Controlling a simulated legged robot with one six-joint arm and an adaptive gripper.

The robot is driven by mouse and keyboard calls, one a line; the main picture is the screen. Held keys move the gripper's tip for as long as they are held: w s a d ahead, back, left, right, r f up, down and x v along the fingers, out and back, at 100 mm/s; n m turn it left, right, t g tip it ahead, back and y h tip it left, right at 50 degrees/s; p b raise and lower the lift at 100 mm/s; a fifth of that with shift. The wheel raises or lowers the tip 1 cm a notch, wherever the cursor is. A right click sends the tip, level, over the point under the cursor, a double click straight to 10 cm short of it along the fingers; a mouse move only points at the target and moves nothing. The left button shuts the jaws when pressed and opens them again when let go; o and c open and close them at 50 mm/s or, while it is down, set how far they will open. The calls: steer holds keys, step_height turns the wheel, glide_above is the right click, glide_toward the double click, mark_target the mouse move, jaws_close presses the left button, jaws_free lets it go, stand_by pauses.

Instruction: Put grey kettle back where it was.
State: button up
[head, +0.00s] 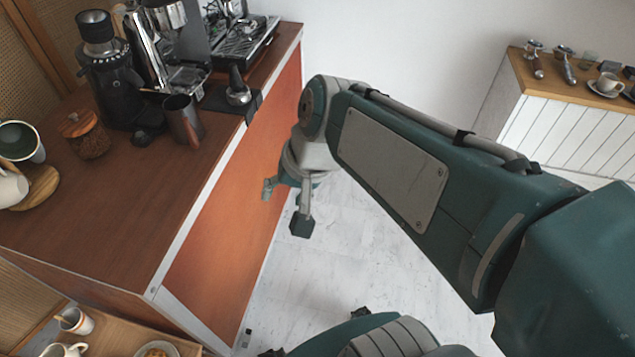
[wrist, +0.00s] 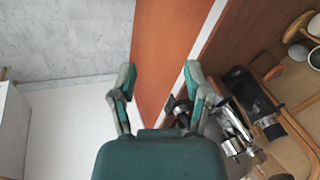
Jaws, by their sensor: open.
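A grey metal jug (head: 183,122), the only grey kettle-like vessel I can make out, stands upright on the brown cart top (head: 110,205), close to its right edge. I cannot tell for sure that it is the grey kettle. My gripper (head: 285,207) hangs beside the cart's orange side panel, above the pale floor, to the right of the jug and apart from it. In the wrist view my gripper (wrist: 160,78) has its two fingers spread with nothing between them. I cannot pick out the jug surely in the wrist view.
A black grinder (head: 108,85), an espresso machine (head: 240,42), a tamper (head: 237,88) and a lidded jar (head: 84,135) surround the jug. A green-lined cup (head: 22,142) is at far left. A white side counter (head: 555,120) stands at right.

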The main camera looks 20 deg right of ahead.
steer(key=s+d+r+n+t+h, duration=0.1)
steer(key=s+d+n+t+h, duration=0.1)
steer(key=s+d+n+h, duration=0.1)
steer(key=shift+s+d+r+n+t, duration=0.15)
steer(key=shift+s+d+n+t, duration=0.15)
steer(key=shift+s+d+n, duration=0.45)
stand_by(0.8)
